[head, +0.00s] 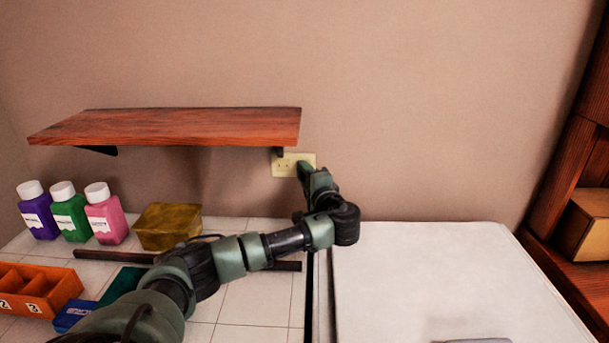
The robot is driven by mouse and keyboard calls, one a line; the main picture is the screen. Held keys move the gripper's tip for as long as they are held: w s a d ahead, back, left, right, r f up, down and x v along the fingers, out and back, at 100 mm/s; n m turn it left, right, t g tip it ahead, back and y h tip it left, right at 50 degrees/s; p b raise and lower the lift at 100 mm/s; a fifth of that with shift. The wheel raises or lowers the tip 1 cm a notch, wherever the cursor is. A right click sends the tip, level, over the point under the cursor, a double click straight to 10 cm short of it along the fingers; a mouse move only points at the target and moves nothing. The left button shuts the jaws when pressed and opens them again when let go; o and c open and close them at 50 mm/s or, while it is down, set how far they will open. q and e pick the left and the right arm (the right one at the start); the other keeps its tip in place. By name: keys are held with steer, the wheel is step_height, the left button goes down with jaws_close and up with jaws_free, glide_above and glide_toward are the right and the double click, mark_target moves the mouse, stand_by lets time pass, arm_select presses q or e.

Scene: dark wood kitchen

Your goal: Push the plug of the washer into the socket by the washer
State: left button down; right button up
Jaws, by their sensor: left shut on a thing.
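The cream wall socket (283,165) is on the back wall, just under the right end of the wooden shelf. My left gripper (304,170) is at the socket's right part and covers some of it. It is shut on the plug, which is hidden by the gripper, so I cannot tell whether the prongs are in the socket. The white washer (440,260) stands at the lower right, with its flat top in view. My right gripper is not in view.
The wooden shelf (170,125) overhangs the counter (250,300). Purple (38,212), green (70,213) and pink (105,217) bottles, a yellow box (167,227) and an orange divided tray (38,290) stand at left. A wooden cabinet (575,170) is at right. The washer's top is mostly clear.

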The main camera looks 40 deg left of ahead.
arm_select(q)
steer(key=shift+w+a, duration=0.25)
steer(key=shift+w, duration=0.1)
steer(key=c, duration=1)
jaws_free()
steer(key=b+v, duration=0.1)
steer(key=v, duration=0.6)
steer(key=shift+s+d, duration=0.15)
steer(key=shift+d, duration=0.2)
steer(key=shift+r, duration=0.1)
